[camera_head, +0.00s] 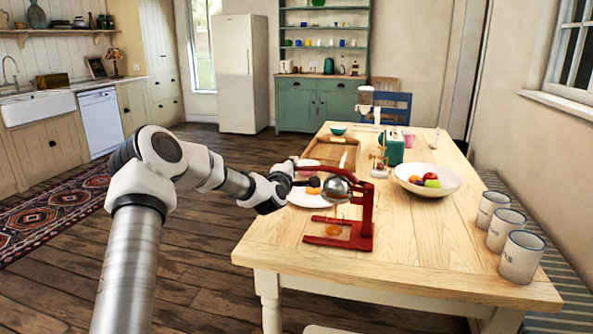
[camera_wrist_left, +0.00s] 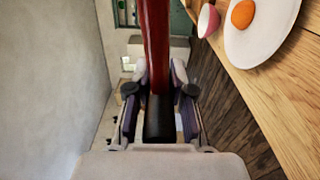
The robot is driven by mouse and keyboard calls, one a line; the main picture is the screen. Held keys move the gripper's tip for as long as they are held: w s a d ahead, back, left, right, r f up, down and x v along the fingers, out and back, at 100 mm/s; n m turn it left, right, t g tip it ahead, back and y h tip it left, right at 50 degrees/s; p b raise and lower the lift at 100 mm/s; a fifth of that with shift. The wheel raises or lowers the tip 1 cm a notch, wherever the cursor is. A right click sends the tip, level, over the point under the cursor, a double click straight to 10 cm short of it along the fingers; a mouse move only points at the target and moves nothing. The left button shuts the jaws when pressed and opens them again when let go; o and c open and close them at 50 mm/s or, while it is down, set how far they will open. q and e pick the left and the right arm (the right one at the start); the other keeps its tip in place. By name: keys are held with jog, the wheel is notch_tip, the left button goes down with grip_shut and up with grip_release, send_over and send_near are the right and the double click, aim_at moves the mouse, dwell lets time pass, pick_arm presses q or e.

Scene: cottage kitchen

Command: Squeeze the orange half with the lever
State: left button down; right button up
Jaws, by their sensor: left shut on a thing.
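A red lever juicer (camera_head: 366,212) stands near the front of the wooden table, with a shiny metal dome (camera_head: 337,190) in its frame. Something orange (camera_head: 333,231) shows below the dome, above the red base; I cannot tell whether it is juice or fruit. My left gripper (camera_head: 289,176) is shut on the black grip of the red lever (camera_head: 318,169). In the left wrist view the lever (camera_wrist_left: 156,45) runs away from between the fingers (camera_wrist_left: 160,95). An orange piece (camera_wrist_left: 243,14) lies on a white plate (camera_wrist_left: 262,42). My right gripper is not in view.
A fruit bowl (camera_head: 442,187) stands right of the juicer, and several white mugs (camera_head: 520,257) line the right edge. A wooden tray (camera_head: 318,152) and a green toaster (camera_head: 394,150) are behind.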

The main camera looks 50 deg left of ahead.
pick_arm(q)
jog(key=shift+a+f+b, duration=0.1)
jog(key=shift+f+b, duration=0.45)
jog(key=shift+f, duration=0.45)
jog(key=c, duration=1)
grip_release()
jog(key=v, duration=1.2)
